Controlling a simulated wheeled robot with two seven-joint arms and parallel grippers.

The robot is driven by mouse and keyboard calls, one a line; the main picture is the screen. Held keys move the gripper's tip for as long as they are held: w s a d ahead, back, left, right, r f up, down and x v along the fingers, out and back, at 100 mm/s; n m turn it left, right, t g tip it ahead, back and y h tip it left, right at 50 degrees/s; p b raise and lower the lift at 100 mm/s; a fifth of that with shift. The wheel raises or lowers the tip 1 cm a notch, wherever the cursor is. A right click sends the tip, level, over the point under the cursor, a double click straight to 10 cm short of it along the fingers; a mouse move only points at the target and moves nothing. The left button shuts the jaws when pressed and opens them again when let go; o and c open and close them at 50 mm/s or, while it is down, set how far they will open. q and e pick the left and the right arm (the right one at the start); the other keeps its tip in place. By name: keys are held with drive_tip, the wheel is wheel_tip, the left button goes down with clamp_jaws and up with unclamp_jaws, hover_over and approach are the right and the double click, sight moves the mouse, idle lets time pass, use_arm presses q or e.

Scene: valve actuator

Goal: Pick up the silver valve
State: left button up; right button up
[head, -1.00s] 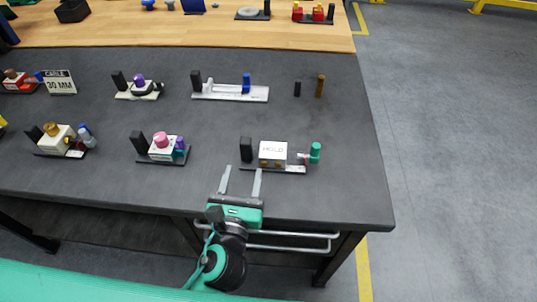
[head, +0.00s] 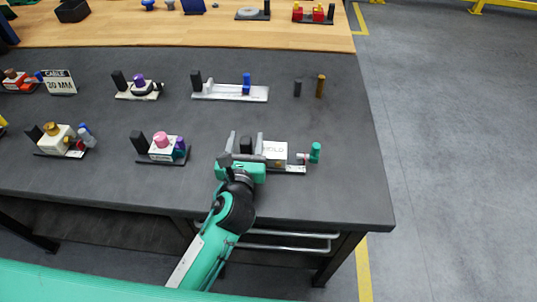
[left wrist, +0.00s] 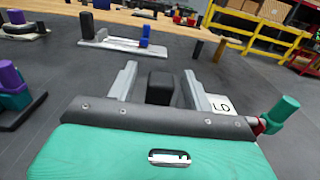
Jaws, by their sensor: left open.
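My left gripper (head: 245,138) is open over the near right part of the dark table. Its two grey fingers stand on either side of a black post (head: 246,145), which belongs to a fixture with a white box marked HOLD (head: 275,150) and a teal knob (head: 315,151). In the left wrist view the black post (left wrist: 160,88) shows between the fingers, with a gap on each side. A silver fixture with a blue upright (head: 230,92) lies farther back; I cannot tell which item is the silver valve. The right gripper is not in view.
A white fixture with a pink knob (head: 161,149) stands to the left. A black peg (head: 297,88) and a brown peg (head: 320,86) stand behind right. The dark table (head: 345,190) is clear at its right edge. A wooden table (head: 200,32) adjoins behind.

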use_arm(q)
drive_tip(key=shift+w, duration=0.85)
drive_tip(key=shift+c, duration=0.4)
clamp_jaws()
wheel_tip(320, 180, up, 9)
drive_tip(key=shift+f, duration=4.1)
